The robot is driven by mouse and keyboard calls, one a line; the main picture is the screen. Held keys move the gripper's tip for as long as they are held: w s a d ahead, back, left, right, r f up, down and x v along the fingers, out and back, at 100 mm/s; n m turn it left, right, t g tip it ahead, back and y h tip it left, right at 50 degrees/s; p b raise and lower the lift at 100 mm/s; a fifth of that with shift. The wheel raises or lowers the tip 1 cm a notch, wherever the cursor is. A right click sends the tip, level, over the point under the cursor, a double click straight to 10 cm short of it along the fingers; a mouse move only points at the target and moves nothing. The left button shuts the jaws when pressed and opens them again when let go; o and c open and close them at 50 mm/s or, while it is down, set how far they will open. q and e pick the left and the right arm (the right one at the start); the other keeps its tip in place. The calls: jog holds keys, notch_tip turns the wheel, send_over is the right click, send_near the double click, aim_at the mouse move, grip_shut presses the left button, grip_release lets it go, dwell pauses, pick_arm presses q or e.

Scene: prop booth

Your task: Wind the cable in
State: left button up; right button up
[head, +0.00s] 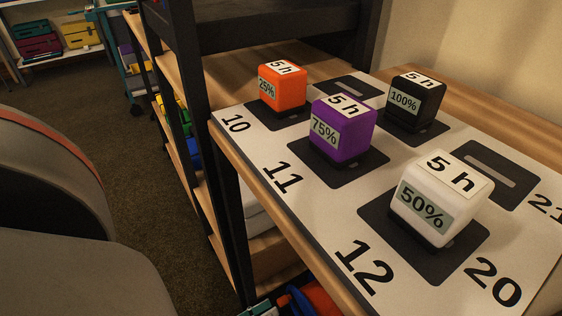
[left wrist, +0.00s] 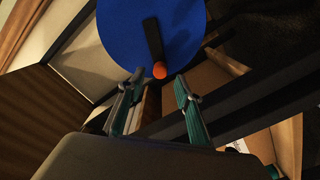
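A blue disc (left wrist: 125,32) fills the top middle of the left wrist view. A black crank arm (left wrist: 153,40) lies across it and ends in a small orange knob (left wrist: 160,70). My left gripper (left wrist: 158,82) is open, its two fingers apart on either side just below the knob, with nothing seen between them. In the head view, a blue part (head: 297,301) and a red-orange part (head: 319,297) show at the bottom edge, largely cut off. I cannot make out any cable. My right gripper is in neither view.
A wooden table with a numbered white board (head: 285,200) stands at right, holding orange (head: 282,88), purple (head: 342,132), black (head: 414,105) and white (head: 440,205) cubes. A dark post (head: 187,70) and wooden shelves (head: 190,165) stand left of it. Dark carpet (head: 125,150) is open further left.

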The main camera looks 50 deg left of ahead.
aim_at(281, 301)
pick_arm(q)
jog(key=w, duration=0.5)
jog(key=shift+w+d, duration=0.25)
jog(key=shift+w, duration=0.05)
grip_shut()
